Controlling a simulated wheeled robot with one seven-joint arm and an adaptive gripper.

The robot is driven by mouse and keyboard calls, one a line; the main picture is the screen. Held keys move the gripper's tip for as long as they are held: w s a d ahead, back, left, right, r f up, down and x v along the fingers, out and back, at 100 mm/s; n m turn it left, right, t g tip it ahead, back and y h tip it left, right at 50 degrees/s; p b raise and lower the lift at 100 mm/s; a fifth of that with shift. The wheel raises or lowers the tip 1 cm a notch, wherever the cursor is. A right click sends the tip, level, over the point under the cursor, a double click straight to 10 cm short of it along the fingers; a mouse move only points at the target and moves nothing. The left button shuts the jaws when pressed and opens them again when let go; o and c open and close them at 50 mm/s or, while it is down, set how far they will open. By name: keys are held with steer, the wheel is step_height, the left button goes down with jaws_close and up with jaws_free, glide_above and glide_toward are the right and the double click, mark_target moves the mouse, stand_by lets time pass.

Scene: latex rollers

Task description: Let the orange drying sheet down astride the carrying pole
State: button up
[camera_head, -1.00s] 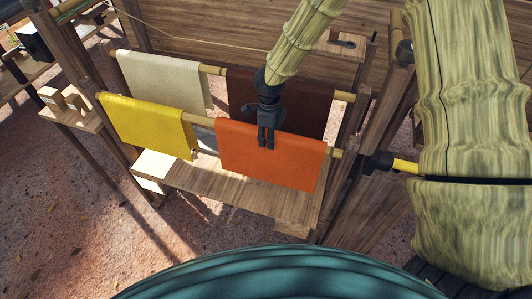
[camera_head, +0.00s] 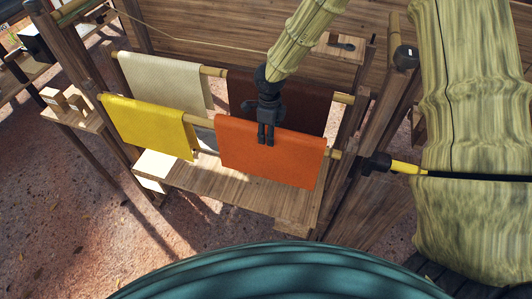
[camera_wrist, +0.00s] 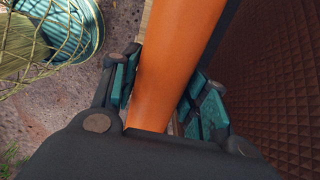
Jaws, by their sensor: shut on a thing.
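The orange drying sheet (camera_head: 268,158) is folded over the front carrying pole (camera_head: 203,122), at its right part, with its front flap hanging down. My gripper (camera_head: 266,138) is at the sheet's top fold, pointing down, shut on it. In the wrist view the orange sheet (camera_wrist: 168,65) runs between the two teal-padded fingers (camera_wrist: 160,98), which press on it from both sides. The pole under the sheet is hidden, so I cannot tell how closely the fold rests on it.
A yellow sheet (camera_head: 148,128) hangs on the same pole to the left. A cream sheet (camera_head: 165,82) and a dark brown sheet (camera_head: 300,100) hang on the pole behind. A wooden shelf (camera_head: 225,188) lies below. Wooden posts (camera_head: 372,140) flank the rack.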

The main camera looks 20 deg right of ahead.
steer(key=shift+r+p, duration=4)
steer(key=shift+r, duration=1.1)
step_height(320, 180, up, 16)
steer(key=shift+r, duration=0.15)
